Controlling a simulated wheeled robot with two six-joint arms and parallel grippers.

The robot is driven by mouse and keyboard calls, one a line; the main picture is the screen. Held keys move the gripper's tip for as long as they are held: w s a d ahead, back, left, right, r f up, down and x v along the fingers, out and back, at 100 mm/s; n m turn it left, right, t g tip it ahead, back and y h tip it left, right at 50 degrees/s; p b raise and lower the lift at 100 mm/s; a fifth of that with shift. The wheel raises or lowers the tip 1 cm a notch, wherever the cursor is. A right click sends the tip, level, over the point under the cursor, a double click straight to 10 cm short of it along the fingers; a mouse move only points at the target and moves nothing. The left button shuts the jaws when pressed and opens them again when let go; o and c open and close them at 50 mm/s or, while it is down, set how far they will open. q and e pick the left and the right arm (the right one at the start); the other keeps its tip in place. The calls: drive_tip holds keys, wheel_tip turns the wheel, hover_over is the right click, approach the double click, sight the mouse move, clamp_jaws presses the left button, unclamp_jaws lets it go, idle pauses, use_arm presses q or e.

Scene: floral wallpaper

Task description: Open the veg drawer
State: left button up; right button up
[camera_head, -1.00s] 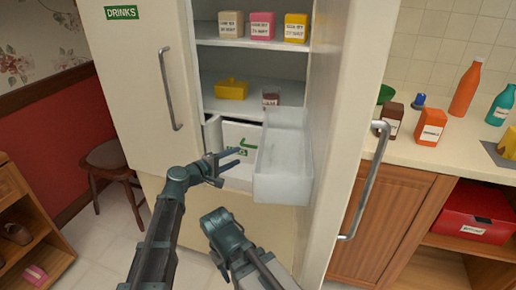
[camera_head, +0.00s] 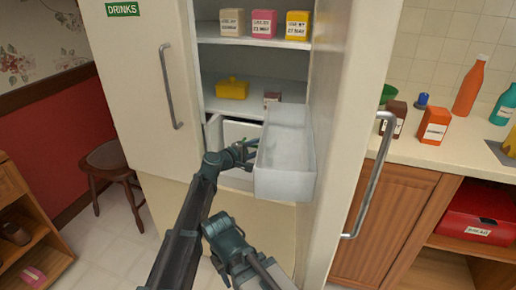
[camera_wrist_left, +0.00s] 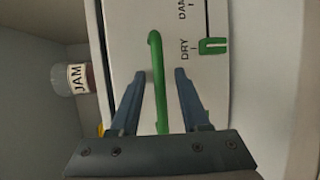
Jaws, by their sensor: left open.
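The veg drawer (camera_wrist_left: 120,22) is a white-fronted drawer with a green handle (camera_wrist_left: 157,105) and a green slider (camera_wrist_left: 213,46) lettered "DRY" and partly "DAM". In the head view it sits low inside the open fridge, partly hidden by my left arm and a clear bin. My left gripper (camera_wrist_left: 160,74) is open, one finger on each side of the green handle. I cannot tell whether they touch it. In the head view my left gripper (camera_head: 248,152) is at the drawer front, its fingertips hard to see. My right arm shows at the bottom; its fingers are not visible.
A clear bin (camera_head: 283,185) sticks out just right of the drawer. A jam jar (camera_wrist_left: 72,77) and a yellow butter dish (camera_head: 232,89) are on the shelf above.

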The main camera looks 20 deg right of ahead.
use_arm(q)
clamp_jaws()
idle(1.4)
